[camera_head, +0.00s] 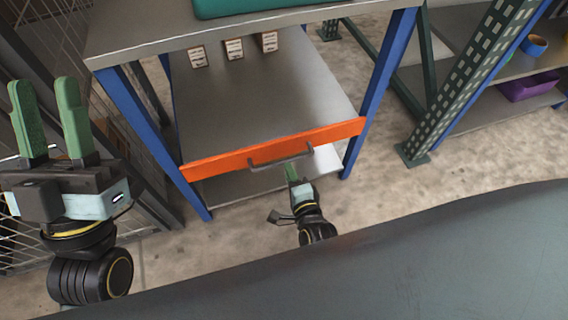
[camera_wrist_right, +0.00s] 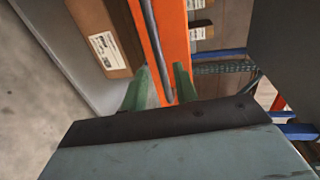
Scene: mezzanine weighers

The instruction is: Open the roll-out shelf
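The roll-out shelf (camera_head: 260,100) is a grey board under a worktop, with an orange front rail (camera_head: 215,163) across the blue posts. A dark bar handle (camera_head: 263,163) is on the rail. My right gripper (camera_head: 290,168) is at the handle's middle. In the right wrist view, the handle bar (camera_wrist_right: 156,40) runs between the parted green fingers of the right gripper (camera_wrist_right: 160,80), in front of the orange rail (camera_wrist_right: 174,30). Gaps show beside the bar, and I cannot tell whether either finger touches it. My left gripper (camera_head: 46,90) is open and empty at the far left, away from the shelf.
Several small labelled boxes (camera_head: 233,49) stand at the back of the shelf. A worktop (camera_head: 140,43) with a teal item is above it. A mesh fence is left. A dark green rack post (camera_head: 455,85) and shelving with a purple bin (camera_head: 528,87) are right.

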